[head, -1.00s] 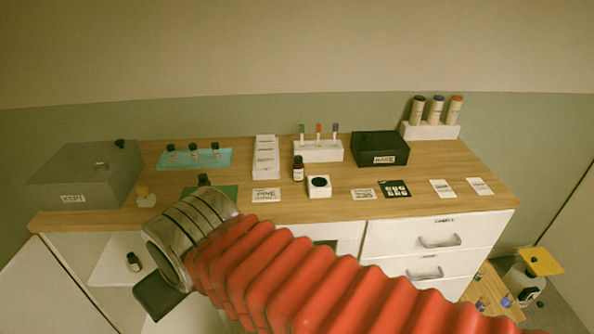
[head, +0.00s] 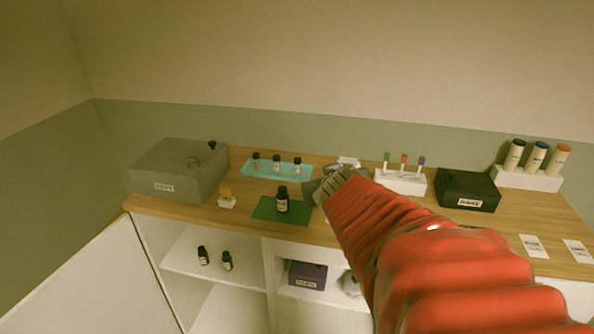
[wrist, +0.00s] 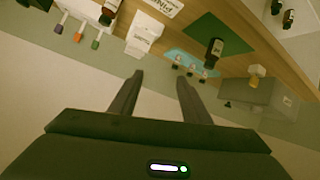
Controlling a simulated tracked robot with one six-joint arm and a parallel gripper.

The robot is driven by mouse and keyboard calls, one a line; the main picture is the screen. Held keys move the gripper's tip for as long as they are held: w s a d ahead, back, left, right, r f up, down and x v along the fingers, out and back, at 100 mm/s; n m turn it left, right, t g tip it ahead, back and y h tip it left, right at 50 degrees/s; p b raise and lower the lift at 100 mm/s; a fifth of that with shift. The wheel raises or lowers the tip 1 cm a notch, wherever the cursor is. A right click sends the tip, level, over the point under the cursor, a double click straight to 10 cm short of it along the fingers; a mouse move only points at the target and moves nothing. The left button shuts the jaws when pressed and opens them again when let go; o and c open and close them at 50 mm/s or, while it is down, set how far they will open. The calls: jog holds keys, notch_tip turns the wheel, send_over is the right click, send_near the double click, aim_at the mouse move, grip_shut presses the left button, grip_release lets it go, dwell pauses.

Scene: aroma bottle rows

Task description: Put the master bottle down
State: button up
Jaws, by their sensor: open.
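A dark bottle with a black cap (head: 282,203) stands upright on the green mat (head: 262,209); it also shows in the wrist view (wrist: 214,50). Another dark bottle (wrist: 109,12) stands near the white tube holder in the wrist view, hidden behind my arm in the head view. I cannot read which is the master bottle. My gripper (head: 311,189) is just right of the mat in the head view, partly hidden by my arm. In the wrist view its fingers (wrist: 160,85) are apart with nothing between them.
Behind the mat is a teal tray (head: 266,174) with small bottles. A grey box (head: 178,175) and a yellow-topped item (head: 227,200) stand left. A tube holder (head: 400,183) and black box (head: 467,190) stand right. Bottles (head: 203,256) and a purple box (head: 307,274) sit on shelves below.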

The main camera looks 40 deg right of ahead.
jog(key=s+d+f, duration=0.2)
jog(key=d, duration=0.3)
jog(key=s+d+f+t, duration=0.1)
jog(key=s+d+f, duration=0.1)
jog(key=d, duration=0.4)
jog(key=s+d+f+t+y, duration=0.1)
jog(key=s+d+f, duration=0.1)
jog(key=d, duration=0.3)
jog(key=shift+s+d+f+m, duration=0.2)
jog(key=shift+s+f+m, duration=0.05)
jog(key=shift+s+m, duration=0.2)
jog(key=shift+s+f, duration=0.2)
jog(key=shift+w, duration=0.15)
jog(key=shift+t, duration=0.3)
jog(key=shift+x, duration=4.25)
jog(key=shift+f, duration=0.1)
